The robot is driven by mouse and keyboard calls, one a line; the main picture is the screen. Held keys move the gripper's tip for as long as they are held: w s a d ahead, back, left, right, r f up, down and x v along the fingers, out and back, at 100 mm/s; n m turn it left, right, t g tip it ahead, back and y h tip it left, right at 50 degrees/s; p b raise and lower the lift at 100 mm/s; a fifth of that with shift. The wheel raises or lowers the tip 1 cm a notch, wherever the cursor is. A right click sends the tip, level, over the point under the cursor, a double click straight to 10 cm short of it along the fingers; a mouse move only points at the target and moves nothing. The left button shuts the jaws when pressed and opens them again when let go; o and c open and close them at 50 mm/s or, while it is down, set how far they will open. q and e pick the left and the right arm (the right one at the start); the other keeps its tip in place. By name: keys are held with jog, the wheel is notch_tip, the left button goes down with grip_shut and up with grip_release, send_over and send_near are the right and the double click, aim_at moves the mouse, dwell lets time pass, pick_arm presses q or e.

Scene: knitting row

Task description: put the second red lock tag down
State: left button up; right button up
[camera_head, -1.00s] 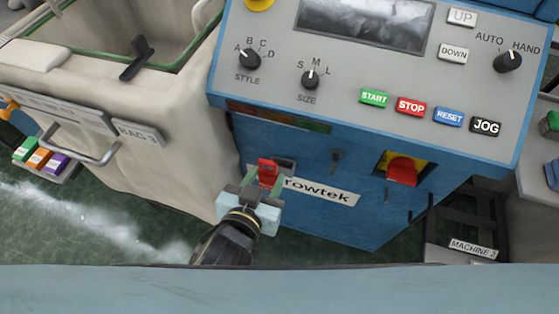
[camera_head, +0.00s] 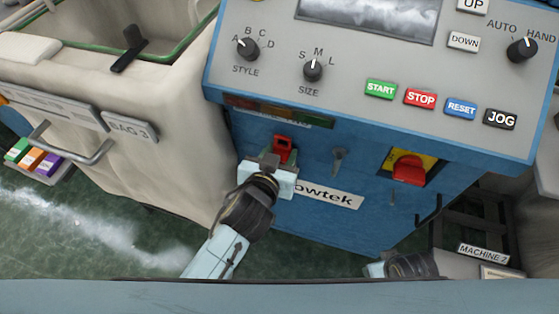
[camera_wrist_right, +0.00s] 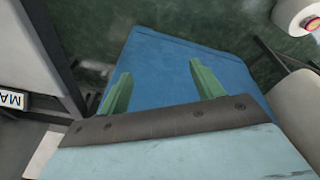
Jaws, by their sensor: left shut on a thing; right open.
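A red lock tag (camera_head: 283,146) is in the jaws of my left gripper (camera_head: 275,160), in front of the blue machine's front panel in the head view. My left gripper is shut on it, and the gripper body hides its lower part. Behind the tag is a slot-like holder, partly covered; I cannot tell whether the tag touches it. My right gripper (camera_wrist_right: 162,85) is open and empty in the right wrist view, its two green fingers spread above a blue surface. In the head view its arm shows only at the bottom edge.
The blue machine (camera_head: 300,235) has a red knob on a yellow plate (camera_head: 430,161) right of the tag and a control panel (camera_head: 350,90) above. A cloth-covered bin labelled BAG 3 (camera_head: 180,160) stands close on the left. A rail edge crosses the bottom.

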pick_arm(q)
jog(key=shift+f+b, duration=0.35)
jog(key=shift+f, duration=0.75)
pick_arm(e)
jog(key=shift+w+a+r, duration=0.15)
jog(key=shift+a+r, duration=0.2)
jog(key=shift+r, duration=0.3)
jog(key=shift+w+a+r, duration=0.15)
jog(key=shift+a+r, duration=0.2)
jog(key=shift+r, duration=0.25)
pick_arm(q)
jog(key=shift+f, duration=0.2)
pick_arm(e)
jog(key=shift+r, duration=0.15)
pick_arm(q)
jog(key=o, duration=1)
jog(key=shift+c, duration=0.2)
jog(key=shift+r, duration=0.1)
jog(key=shift+s+a+r, duration=0.1)
jog(key=shift+s+r, duration=0.1)
jog(key=shift+s, duration=0.05)
jog(key=p+v, duration=0.3)
jog(key=v, duration=0.8)
jog(key=shift+s, duration=0.15)
pick_arm(e)
jog(key=s+d+f, duration=0.2)
jog(key=d+f, duration=0.2)
jog(key=f, duration=0.3)
jog(key=shift+s, duration=0.3)
